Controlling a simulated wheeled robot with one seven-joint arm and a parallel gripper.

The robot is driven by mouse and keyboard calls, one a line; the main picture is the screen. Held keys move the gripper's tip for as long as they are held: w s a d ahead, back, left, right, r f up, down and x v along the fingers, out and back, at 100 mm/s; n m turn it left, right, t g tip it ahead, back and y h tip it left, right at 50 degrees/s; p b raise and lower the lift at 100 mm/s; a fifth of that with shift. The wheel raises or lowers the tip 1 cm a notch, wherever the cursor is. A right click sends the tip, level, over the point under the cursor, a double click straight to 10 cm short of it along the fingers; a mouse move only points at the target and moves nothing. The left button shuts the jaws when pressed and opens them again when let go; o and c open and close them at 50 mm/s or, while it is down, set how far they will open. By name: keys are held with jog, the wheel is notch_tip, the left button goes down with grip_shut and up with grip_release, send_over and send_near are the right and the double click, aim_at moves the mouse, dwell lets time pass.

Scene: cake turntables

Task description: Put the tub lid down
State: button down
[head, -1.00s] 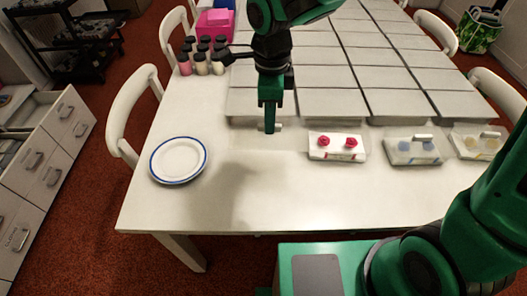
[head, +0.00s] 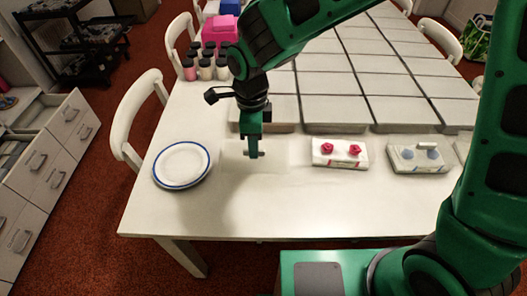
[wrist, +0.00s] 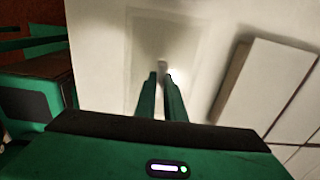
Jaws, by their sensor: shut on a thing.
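My gripper (head: 254,154) points down over the white table, between the plate and the tub with red flowers. It is shut on the small grey handle of a clear, faint tub lid (head: 232,158). In the wrist view the lid (wrist: 136,60) is a pale see-through rectangle below the fingers (wrist: 162,75). I cannot tell whether it touches the table. The tub with two red flowers (head: 340,163) stands to the right and shows no handle on top. The tub with blue flowers (head: 418,165) has a grey handle above it.
A blue-rimmed white plate (head: 182,164) lies to the left. Several dark-capped jars (head: 206,68) and a pink box (head: 219,34) stand behind. Large pale slabs (head: 335,112) cover the table's far part. The front strip of the white table (head: 300,215) is clear.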

aim_at(263, 146)
jog(key=w+d+f, duration=0.2)
jog(key=w, duration=0.1)
jog(key=shift+d+f, duration=0.2)
jog(key=shift+d, duration=0.05)
jog(key=shift+f, duration=1.95)
jog(key=c, duration=1.8)
grip_release()
jog(key=shift+w+f, duration=0.1)
jog(key=shift+f, duration=0.05)
jog(key=shift+c, duration=0.2)
notch_tip(263, 146, up, 12)
jog(key=shift+r, duration=0.15)
